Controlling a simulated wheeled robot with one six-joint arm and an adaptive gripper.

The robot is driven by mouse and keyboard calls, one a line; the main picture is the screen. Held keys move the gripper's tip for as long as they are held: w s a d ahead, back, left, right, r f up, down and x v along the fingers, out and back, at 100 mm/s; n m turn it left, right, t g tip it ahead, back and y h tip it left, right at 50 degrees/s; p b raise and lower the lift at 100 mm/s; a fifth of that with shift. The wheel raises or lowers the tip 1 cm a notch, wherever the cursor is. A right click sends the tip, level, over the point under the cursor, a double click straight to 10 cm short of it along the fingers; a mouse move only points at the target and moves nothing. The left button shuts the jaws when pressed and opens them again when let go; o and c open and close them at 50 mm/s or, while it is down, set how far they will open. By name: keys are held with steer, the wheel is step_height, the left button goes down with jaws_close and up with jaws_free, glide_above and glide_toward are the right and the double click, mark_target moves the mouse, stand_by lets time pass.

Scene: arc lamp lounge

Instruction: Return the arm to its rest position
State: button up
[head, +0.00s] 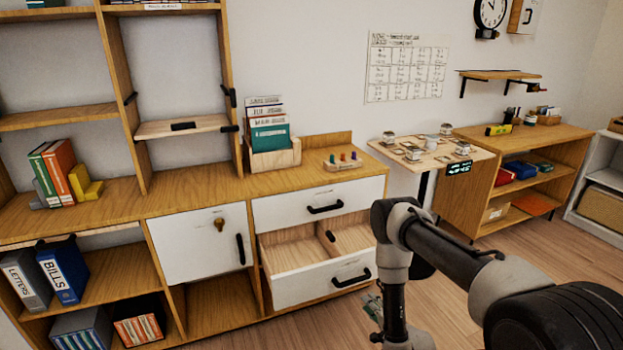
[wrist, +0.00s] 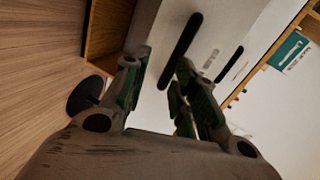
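My arm reaches down at the front right of the cabinet in the head view, with its wrist low. Part of my gripper (head: 372,308) shows beside the lower drawer there, mostly hidden by the arm. In the wrist view my gripper (wrist: 160,68) has its two green-padded fingers apart, with nothing seen between them. A black drawer handle (wrist: 180,50) on a white front lies beyond the fingertips, apparently apart from them.
The lower drawer (head: 316,279) is pulled out and looks empty. The upper drawer (head: 290,208) and the cabinet door (head: 190,250) are shut. A small raised table (head: 470,152) with several small items stands behind my arm. Wooden floor (head: 440,310) is open to the right.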

steer(key=s+d+f+n+g+h, duration=0.35)
steer(key=s+f+n+g, duration=0.4)
steer(key=s+g, duration=0.45)
steer(key=s+d+r+n+g+h, duration=0.1)
steer(key=s+d+r+n+g, duration=0.15)
steer(key=r, duration=1.45)
steer(key=s+d+r+n+g+h, duration=0.1)
steer(key=s+d+r+n+g, duration=0.15)
steer(key=r, duration=1.45)
steer(key=s+r+t, duration=0.2)
steer(key=s+r, duration=0.2)
steer(key=r, duration=0.7)
steer(key=s+d+r+t, duration=0.1)
steer(key=s+r+t, duration=0.2)
steer(key=r, duration=0.9)
steer(key=s+d+r+t, duration=0.1)
steer(key=s+r+t, duration=0.1)
steer(key=s+r, duration=0.4)
step_height(320, 180, up, 5)
steer(key=shift+s+r+t+y, duration=0.15)
steer(key=shift+s+t+y, duration=0.15)
steer(key=shift+s+y, duration=0.1)
